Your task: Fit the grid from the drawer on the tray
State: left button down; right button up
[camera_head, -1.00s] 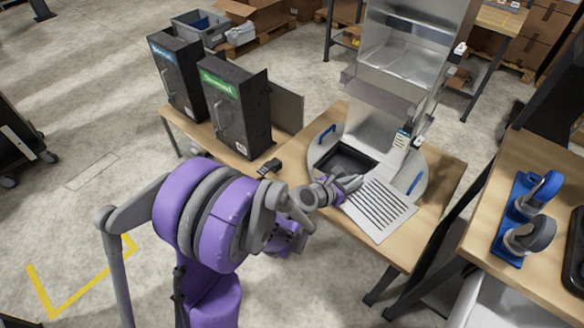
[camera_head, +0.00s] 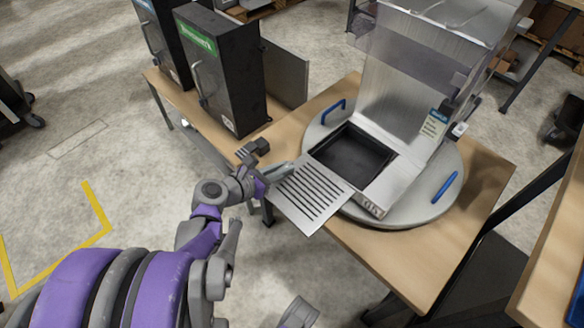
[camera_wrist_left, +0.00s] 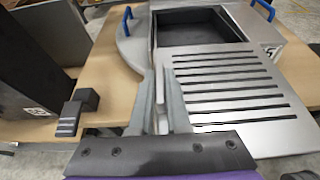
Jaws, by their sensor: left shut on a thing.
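The grid (camera_head: 318,190) is a flat silver plate with dark parallel slots. My left gripper (camera_head: 283,172) is shut on its left edge and holds it level, near the front of the dispenser. In the left wrist view, the fingers (camera_wrist_left: 160,88) are at the left edge of the grid (camera_wrist_left: 235,92). The tray (camera_head: 368,140) is a black, open, recessed box at the dispenser's base. The tray also shows at the top of the left wrist view (camera_wrist_left: 200,14). The grid lies on the near-left side of the tray, leaving much of its opening uncovered.
The dispenser (camera_head: 412,100) stands on a round grey base with blue handles (camera_head: 445,187), on a wooden table (camera_head: 385,255). Black cabinets, one with a green label (camera_head: 225,75), stand at the left. A small dark block (camera_head: 255,148) is close to my left gripper.

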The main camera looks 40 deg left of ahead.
pick_arm(q)
jog(key=shift+w+r, duration=0.1)
jog(key=shift+w, duration=0.55)
jog(key=shift+w+d+b, duration=0.25)
jog(key=shift+w+b, duration=0.25)
jog(key=shift+w, duration=2.55)
jog(key=shift+w+d+b, duration=0.25)
jog(key=shift+w+b, duration=0.2)
jog(key=shift+w, duration=2.6)
jog(key=shift+w+d+b, duration=0.25)
jog(key=shift+w+b, duration=0.25)
jog(key=shift+w, duration=2.55)
jog(key=shift+f+b, duration=0.5)
jog(key=shift+f, duration=0.3)
jog(key=c, duration=0.8)
grip_release()
jog(key=shift+s, duration=0.1)
